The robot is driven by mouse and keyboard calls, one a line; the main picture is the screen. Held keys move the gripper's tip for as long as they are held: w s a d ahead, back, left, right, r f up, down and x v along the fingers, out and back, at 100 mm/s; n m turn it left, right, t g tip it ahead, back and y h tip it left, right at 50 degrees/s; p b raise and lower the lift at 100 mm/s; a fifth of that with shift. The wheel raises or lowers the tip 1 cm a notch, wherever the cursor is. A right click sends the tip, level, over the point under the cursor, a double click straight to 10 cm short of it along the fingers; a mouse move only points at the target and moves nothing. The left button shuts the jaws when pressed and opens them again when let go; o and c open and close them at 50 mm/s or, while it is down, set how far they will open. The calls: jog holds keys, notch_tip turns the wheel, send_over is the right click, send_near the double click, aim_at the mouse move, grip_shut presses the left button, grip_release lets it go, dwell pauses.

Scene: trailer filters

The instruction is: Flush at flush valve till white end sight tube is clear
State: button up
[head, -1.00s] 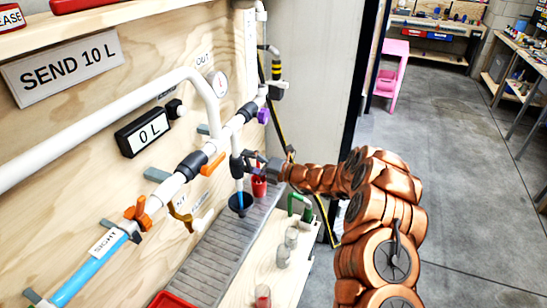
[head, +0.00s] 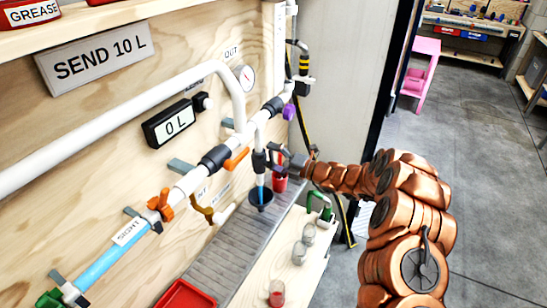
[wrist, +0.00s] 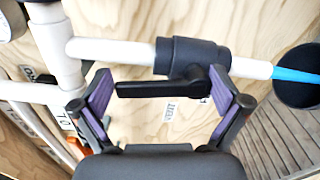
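The flush valve (head: 260,161) is a dark body on a short white pipe pointing down. In the wrist view the flush valve (wrist: 190,56) has a black lever (wrist: 155,88) lying along its pipe. My gripper (wrist: 161,80) is open, with one purple-padded finger at each end of the lever; contact is unclear. In the head view my gripper (head: 283,157) is beside the valve and partly hides it. A blue stream (wrist: 294,75) leaves the pipe into a black funnel (wrist: 298,92). The sight tube (head: 108,262) at lower left shows light blue along its visible length.
An orange-handled valve (head: 160,204) and a yellow-brown handle (head: 203,212) sit along the pipework. A display (head: 170,124) reads 0 L. Open floor lies to the right.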

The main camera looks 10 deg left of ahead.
jog(key=v, duration=1.2)
dwell(0.5)
jog(key=s+a+r+n+g+h, duration=0.1)
jog(key=s+a+r+n+g, duration=0.25)
jog(key=s+r+n, duration=0.4)
jog(key=s+a+r+n+g+h, duration=0.1)
jog(key=s+a+r+n+g, duration=0.3)
jog(key=s+n, duration=0.65)
jog(key=s+d+n+g+h, duration=0.1)
jog(key=s+d+n+h, duration=0.1)
jog(key=s+n, duration=0.35)
jog(key=s+d+n+g+h, duration=0.2)
jog(key=s+d+h, duration=0.1)
jog(key=s, duration=0.5)
jog(key=s+d+n+t+h, duration=0.1)
jog(key=s+d+n+h, duration=0.4)
jog(key=s+d, duration=0.3)
jog(key=s+d+f+n+t+h, duration=0.1)
jog(key=s+d+n+h, duration=0.4)
jog(key=d, duration=0.8)
jog(key=s+n, duration=0.2)
jog(key=s, duration=0.1)
jog(key=shift+s+d+f, duration=0.3)
jog(key=shift+s, duration=0.05)
